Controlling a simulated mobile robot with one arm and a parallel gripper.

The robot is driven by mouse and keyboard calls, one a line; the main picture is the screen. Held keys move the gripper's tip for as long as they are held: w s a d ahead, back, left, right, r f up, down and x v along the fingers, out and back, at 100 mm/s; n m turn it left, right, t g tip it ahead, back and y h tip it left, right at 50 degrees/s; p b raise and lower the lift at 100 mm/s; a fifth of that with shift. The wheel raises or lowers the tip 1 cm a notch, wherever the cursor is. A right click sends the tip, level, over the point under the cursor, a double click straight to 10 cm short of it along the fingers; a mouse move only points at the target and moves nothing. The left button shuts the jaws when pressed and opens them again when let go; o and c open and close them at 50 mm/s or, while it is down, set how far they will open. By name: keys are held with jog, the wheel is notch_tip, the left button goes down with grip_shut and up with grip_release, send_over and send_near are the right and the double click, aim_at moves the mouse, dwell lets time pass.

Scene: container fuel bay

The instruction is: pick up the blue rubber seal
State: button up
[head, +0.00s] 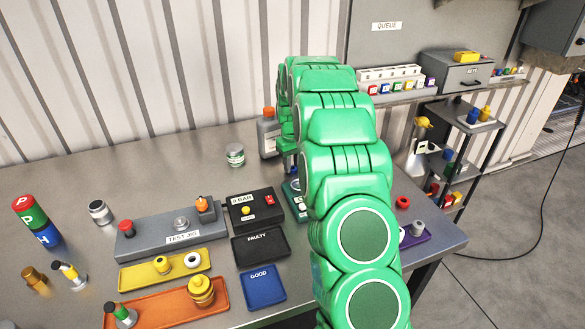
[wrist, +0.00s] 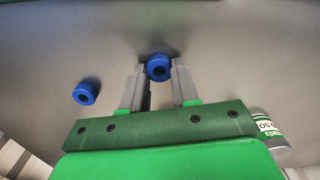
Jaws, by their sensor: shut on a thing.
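A blue rubber seal (wrist: 158,67), a thick ring with a dark hole, sits between the two fingertips of my gripper (wrist: 158,75) in the wrist view. My gripper is shut on it, with a grey finger against each side.
A labelled can (wrist: 270,132) is at the right in the wrist view. In the head view, the test jig (head: 180,236), black faulty tray (head: 262,253), blue good tray (head: 262,290) and orange-capped bottle (head: 267,135) stand on the metal bench (head: 165,165). The back left is clear.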

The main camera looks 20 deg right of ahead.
aim_at(293, 169)
jog(key=shift+r, duration=0.1)
notch_tip(293, 169, up, 3)
jog(key=shift+r, duration=0.1)
jog(key=shift+s+a+r, duration=0.15)
jog(key=shift+s+r, duration=0.35)
jog(key=shift+s, duration=0.05)
jog(key=s+a+r, duration=0.2)
jog(key=s+r, duration=0.6)
jog(key=s, duration=0.4)
jog(key=shift+s+r, duration=0.3)
